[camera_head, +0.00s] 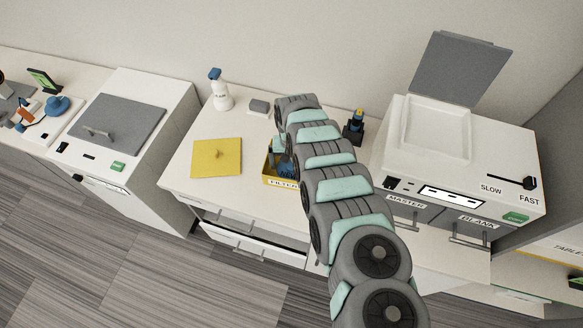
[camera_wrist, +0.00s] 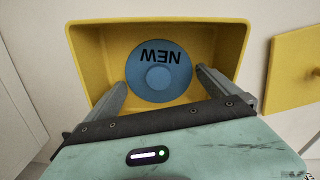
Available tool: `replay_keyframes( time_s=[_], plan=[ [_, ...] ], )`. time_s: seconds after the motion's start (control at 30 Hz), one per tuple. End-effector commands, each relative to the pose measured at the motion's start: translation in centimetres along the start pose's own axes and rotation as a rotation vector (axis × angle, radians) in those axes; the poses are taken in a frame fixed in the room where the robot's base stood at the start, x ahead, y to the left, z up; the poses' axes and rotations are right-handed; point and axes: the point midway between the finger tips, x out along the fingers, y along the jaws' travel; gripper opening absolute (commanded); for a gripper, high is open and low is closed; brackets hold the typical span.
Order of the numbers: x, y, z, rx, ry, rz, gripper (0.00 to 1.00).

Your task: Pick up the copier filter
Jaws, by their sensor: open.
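The copier filter appears to be the blue disc marked "NEW" (camera_wrist: 160,73), lying in a yellow bin (camera_wrist: 87,62) in the wrist view. It has a raised round knob at its middle. My gripper (camera_wrist: 160,82) is open, with its two fingers reaching into the bin on either side of the disc's lower half. I cannot tell whether the fingers touch the disc. In the head view the yellow bin (camera_head: 279,182), labelled "FILTER", stands at the front of the white counter, partly hidden by my arm.
A yellow lid with a knob (camera_head: 217,158) lies left of the bin. A spray bottle (camera_head: 220,90), a grey block (camera_head: 259,107) and a dark stand with a bottle (camera_head: 354,126) are farther back. A copier with raised lid (camera_head: 463,142) stands right, a closed machine (camera_head: 122,124) left.

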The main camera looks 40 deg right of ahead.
Motion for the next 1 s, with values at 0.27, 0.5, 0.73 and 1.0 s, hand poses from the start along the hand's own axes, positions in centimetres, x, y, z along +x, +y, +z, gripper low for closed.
replay_keyframes(
  time_s=[0.27,0.5,0.73,1.0],
  plan=[
    [0.16,0.04,-0.03,0.001,0.001,0.0,1.0],
    [0.15,0.06,-0.02,0.001,0.0,0.001,0.83],
    [0.15,0.06,-0.01,0.001,0.0,0.001,0.64],
    [0.14,0.06,-0.01,0.001,0.0,0.001,0.52]
  ],
)
